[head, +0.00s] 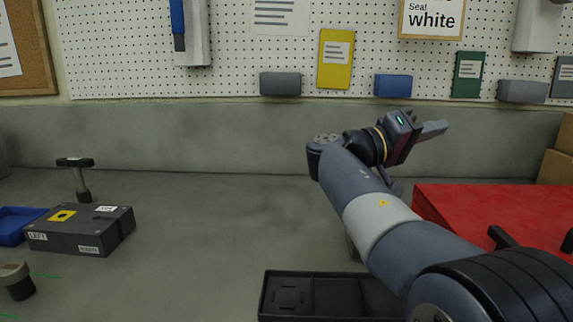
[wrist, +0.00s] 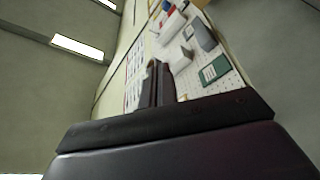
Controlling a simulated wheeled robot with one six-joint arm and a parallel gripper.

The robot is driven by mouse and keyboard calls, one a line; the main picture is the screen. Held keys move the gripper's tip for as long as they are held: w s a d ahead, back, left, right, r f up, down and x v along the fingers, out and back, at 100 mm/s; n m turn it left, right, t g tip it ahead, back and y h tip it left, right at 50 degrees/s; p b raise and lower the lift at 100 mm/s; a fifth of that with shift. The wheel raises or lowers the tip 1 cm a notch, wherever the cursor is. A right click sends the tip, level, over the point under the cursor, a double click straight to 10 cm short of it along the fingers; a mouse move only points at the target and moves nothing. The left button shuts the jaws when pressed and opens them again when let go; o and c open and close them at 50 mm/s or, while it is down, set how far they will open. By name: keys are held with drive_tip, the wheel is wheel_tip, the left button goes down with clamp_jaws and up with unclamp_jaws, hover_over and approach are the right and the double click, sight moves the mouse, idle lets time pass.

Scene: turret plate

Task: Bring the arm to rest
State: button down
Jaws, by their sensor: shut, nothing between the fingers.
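My gripper (head: 432,130) is held up above the bench in the head view, in front of the grey wall strip, with its fingers pointing right. It is shut and empty. The fingers also show in the wrist view (wrist: 157,84), close together, with the pegboard beyond them. My arm reaches up from the lower right and bends at the wrist. Nothing touches the gripper.
A grey box (head: 82,231) with a yellow mark, a T-handled tool (head: 76,178) and a blue tray (head: 14,224) are at the left. A black tray (head: 264,297) lies below my arm. A red surface (head: 488,205) is at the right. The middle bench is clear.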

drive_tip(key=w+r+n+t+y+p, duration=0.1)
drive_tip(key=w+r+n+p, duration=0.1)
drive_tip(key=w+n+p, duration=0.3)
drive_tip(key=w+p, duration=0.3)
drive_tip(key=p, duration=0.4)
drive_tip(key=shift+d+y+p, duration=0.25)
drive_tip(key=shift+y+p, duration=0.15)
drive_tip(key=shift+f, duration=0.1)
